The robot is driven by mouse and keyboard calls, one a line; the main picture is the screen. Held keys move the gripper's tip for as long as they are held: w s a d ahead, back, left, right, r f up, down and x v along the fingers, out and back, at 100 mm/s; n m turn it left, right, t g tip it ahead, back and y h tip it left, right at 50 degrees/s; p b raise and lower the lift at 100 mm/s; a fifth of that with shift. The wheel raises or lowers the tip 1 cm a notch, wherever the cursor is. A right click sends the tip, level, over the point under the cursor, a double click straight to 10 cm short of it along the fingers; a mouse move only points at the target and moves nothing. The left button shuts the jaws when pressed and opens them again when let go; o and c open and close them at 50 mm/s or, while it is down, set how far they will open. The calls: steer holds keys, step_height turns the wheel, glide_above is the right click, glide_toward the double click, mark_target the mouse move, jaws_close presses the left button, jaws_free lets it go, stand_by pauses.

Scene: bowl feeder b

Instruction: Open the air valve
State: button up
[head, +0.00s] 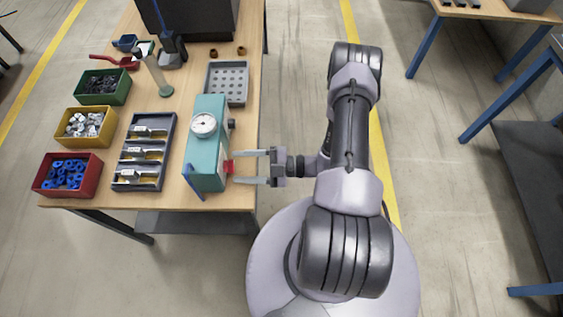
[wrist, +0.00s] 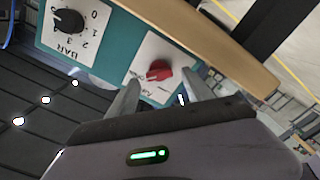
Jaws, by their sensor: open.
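The teal box (head: 205,150) stands at the table's right edge with a round gauge (head: 203,124) on top. The red valve knob (head: 229,167) sticks out of its right side. In the wrist view the red knob (wrist: 159,70) sits on a white label, whose small print I cannot read fully. My gripper (head: 248,167) is open, its two fingers pointing at the box. In the wrist view the fingertips (wrist: 162,80) stand on either side of the red knob, apart from it as far as I can tell.
A black dial (wrist: 69,21) marked BAR sits beside the red knob on the same face. A grey tray (head: 227,83), a tray with several metal parts (head: 144,150) and red (head: 68,175), yellow (head: 86,128) and green (head: 103,87) bins share the table. Floor right of the table is clear around my arm.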

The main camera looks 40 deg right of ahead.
steer(key=p+v, duration=0.1)
steer(key=v, duration=1.5)
steer(key=shift+d+p, duration=0.2)
steer(key=shift+p, duration=0.2)
steer(key=shift+s+r, duration=0.1)
steer(key=shift+s, duration=0.05)
